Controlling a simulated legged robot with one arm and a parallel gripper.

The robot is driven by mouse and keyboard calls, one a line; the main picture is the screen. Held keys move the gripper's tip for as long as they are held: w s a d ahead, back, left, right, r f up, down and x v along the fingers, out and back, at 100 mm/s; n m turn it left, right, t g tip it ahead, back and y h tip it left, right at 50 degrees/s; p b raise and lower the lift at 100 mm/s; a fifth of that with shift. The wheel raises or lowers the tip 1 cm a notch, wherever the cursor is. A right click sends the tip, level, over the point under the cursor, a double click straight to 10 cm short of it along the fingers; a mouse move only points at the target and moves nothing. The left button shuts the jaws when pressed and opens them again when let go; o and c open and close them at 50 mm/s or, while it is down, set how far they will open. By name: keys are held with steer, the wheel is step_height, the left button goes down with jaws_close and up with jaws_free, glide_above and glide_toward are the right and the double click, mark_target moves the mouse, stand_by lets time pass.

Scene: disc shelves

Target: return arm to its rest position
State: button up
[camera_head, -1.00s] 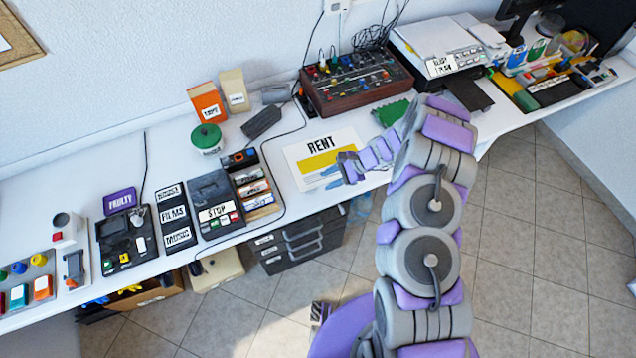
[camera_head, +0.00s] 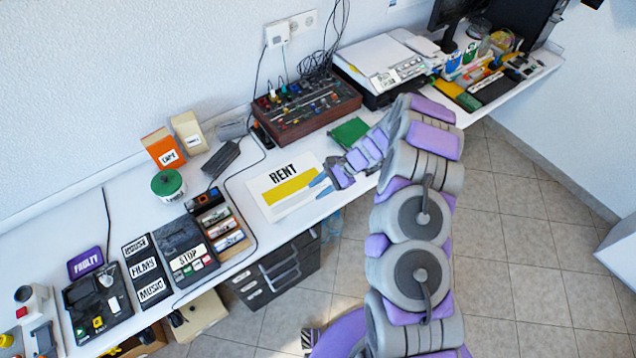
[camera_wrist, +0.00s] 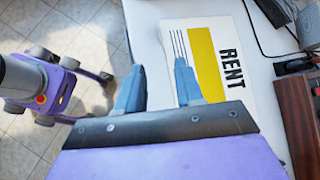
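My gripper (camera_head: 323,186) is at the end of my purple and grey arm, over the front edge of the white desk (camera_head: 335,204). It is near the right side of the RENT sheet (camera_head: 291,188), a white paper with a yellow band. In the wrist view, two blue fingers (camera_wrist: 157,85) stand apart with nothing between them. The RENT sheet (camera_wrist: 205,60) lies just beyond the right finger there. My gripper is open and empty. My arm is bent and reaches up from my purple base.
A mixer box (camera_head: 309,108), a green item (camera_head: 349,132) and a printer (camera_head: 385,66) stand behind the arm. Disc holders (camera_head: 185,249), a green-lidded jar (camera_head: 168,186) and boxes are to the left. Black drawers (camera_head: 282,272) are under the desk. Tiled floor (camera_head: 520,270) is clear at right.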

steer(key=s+a+r+n+g+h, duration=0.1)
steer(key=s+r+n, duration=0.3)
steer(key=s+r, duration=0.5)
steer(key=s+a+r+n+h, duration=0.1)
steer(key=s+r+n+h, duration=0.2)
steer(key=r, duration=1)
steer(key=s+d+r+n+h, duration=0.2)
steer(key=s+d+r, duration=0.2)
steer(key=s, duration=0.9)
steer(key=s+d+r+n+t+h, duration=0.1)
steer(key=s+d+r+n+h, duration=0.1)
steer(key=s+d, duration=0.6)
steer(key=s+r+h, duration=0.1)
steer(key=s+r, duration=0.1)
steer(key=s, duration=0.3)
steer(key=shift+d+r, duration=0.2)
steer(key=shift+r, duration=0.05)
